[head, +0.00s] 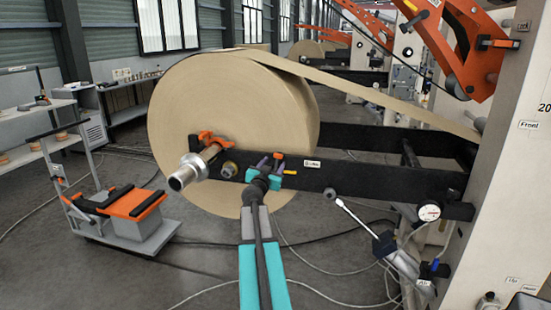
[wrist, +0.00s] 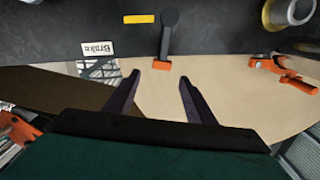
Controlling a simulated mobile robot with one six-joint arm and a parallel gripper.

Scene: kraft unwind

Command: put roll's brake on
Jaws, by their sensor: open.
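The paper roll (head: 235,110) is a large brown kraft roll on a shaft (head: 190,172) carried by a black arm beam (head: 345,180). The brake lever (wrist: 168,38) is a short dark grey bar with an orange end (wrist: 161,66), on the beam beside a "Brake" label (wrist: 97,48) and a yellow mark (wrist: 138,18). My gripper (wrist: 160,78) is open and empty. Its two dark fingers straddle the line of the lever, with the orange end just beyond and between the tips. In the head view my gripper (head: 268,166) is at the beam and partly hides the lever.
An orange clamp (head: 212,138) sits at the shaft end; it also shows in the wrist view (wrist: 285,72). A cart with an orange top (head: 133,203) stands left. A gauge (head: 429,212) and a grey cylinder (head: 385,245) are right. Cables cross the floor.

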